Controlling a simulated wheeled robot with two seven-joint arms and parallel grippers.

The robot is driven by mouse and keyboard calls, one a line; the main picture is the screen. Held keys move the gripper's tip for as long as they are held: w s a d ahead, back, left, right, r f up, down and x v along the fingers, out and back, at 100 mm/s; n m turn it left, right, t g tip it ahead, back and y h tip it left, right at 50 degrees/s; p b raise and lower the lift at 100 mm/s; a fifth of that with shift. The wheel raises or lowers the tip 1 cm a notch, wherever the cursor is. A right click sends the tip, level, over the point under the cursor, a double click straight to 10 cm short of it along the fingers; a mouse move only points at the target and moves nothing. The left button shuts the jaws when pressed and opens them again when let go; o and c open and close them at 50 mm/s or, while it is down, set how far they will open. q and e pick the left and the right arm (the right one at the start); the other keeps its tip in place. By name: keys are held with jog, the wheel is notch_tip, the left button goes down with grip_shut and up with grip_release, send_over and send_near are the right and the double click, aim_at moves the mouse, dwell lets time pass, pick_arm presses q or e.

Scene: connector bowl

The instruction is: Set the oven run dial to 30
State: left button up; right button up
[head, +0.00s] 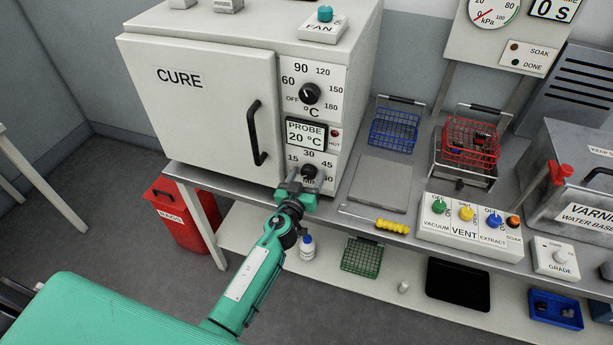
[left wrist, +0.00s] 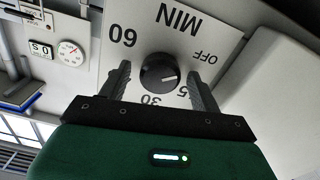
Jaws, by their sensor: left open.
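The CURE oven (head: 215,110) stands on the bench with its door shut. Its run dial (head: 309,172) is a black knob low on the front panel, partly hidden by my left gripper (head: 299,187). In the left wrist view the knob (left wrist: 157,72) sits between the open fingers (left wrist: 159,76), with a small gap on each side. A light mark on the knob points right, toward the space around OFF and 15; the exact reading is unclear. The 30 label (left wrist: 159,99) lies below the knob, and a finger partly covers the 15. My right gripper is not in view.
The temperature dial (head: 311,93) and PROBE display (head: 305,134), reading 20 °C, are above the run dial. The black door handle (head: 257,135) juts out to its left. A grey plate (head: 381,183), a blue basket (head: 395,127) and the VENT panel (head: 468,230) are to the right.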

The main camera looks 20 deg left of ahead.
pick_arm(q)
jog(key=c, duration=1)
jog(key=shift+o, duration=0.2)
jog(key=m+b, duration=0.1)
jog(key=m, duration=0.4)
jog(key=shift+m, duration=0.3)
jog(key=m+b, duration=0.1)
jog(key=m, duration=1)
jog(key=shift+m+b, duration=0.4)
jog(key=m, duration=0.6)
jog(key=shift+f, duration=0.1)
jog(key=shift+d+m, duration=0.1)
jog(key=shift+m, duration=0.2)
